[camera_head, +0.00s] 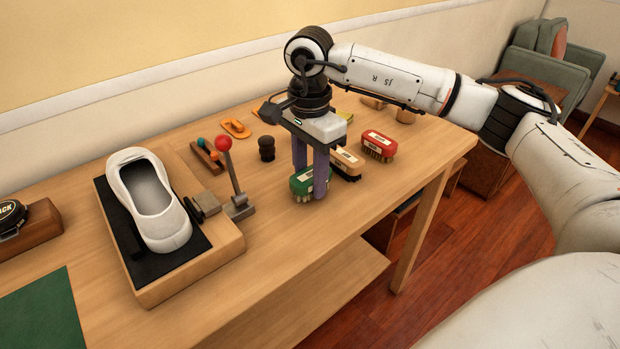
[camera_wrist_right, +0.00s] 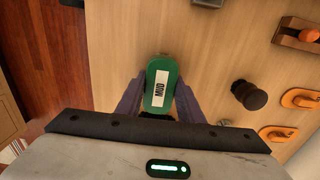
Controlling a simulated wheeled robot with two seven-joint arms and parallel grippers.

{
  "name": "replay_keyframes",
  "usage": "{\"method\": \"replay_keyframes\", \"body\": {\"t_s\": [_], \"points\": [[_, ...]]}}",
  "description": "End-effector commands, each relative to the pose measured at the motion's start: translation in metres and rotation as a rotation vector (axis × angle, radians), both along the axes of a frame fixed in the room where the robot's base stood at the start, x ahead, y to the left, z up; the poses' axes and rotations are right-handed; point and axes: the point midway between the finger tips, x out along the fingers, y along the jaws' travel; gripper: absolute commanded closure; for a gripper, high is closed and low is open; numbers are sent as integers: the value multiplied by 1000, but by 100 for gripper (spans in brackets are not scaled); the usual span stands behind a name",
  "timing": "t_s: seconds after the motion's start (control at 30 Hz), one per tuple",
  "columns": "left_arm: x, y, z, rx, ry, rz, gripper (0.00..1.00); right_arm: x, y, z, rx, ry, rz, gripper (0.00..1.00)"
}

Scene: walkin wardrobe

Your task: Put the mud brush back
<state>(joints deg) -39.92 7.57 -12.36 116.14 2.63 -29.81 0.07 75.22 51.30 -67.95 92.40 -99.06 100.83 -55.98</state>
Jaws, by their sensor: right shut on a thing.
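The mud brush (camera_head: 303,182) has a green back, with its bristles facing down. In the right wrist view the green brush (camera_wrist_right: 161,84) carries a white label reading MUD. My right gripper (camera_head: 311,192) is shut on it, with one purple finger on each side. The brush is at or just above the wooden table; I cannot tell whether the bristles touch. A red brush (camera_head: 379,145) and a cream-topped brush (camera_head: 346,161) stand to its right on the table. My left gripper is not in view.
A white shoe (camera_head: 150,200) sits on a black pad in a wooden clamp stand with a red-knobbed lever (camera_head: 224,146). A dark knob-shaped piece (camera_head: 266,148) and orange pieces (camera_head: 235,128) lie behind the gripper. The table front beside the stand is clear.

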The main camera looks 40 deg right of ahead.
Motion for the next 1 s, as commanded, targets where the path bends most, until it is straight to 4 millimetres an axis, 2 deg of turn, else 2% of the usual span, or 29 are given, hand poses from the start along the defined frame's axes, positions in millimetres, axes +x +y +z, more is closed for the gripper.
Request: {"method": "replay_keyframes", "body": {"t_s": [0.03,0.4,0.43,0.5,0.53,0.83,1.0], "points": [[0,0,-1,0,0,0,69,0,0,-5,1,0,0,93],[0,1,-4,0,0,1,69,0,0,-10,1,-1,1,93],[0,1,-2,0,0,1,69,0,0,-9,1,-1,1,61],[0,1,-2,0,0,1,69,0,0,-8,1,-1,1,49],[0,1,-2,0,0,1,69,0,0,-8,1,-1,1,48],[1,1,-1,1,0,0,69,0,0,-6,1,-1,1,48],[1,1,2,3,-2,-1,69,1,0,12,1,-5,1,48]]}}
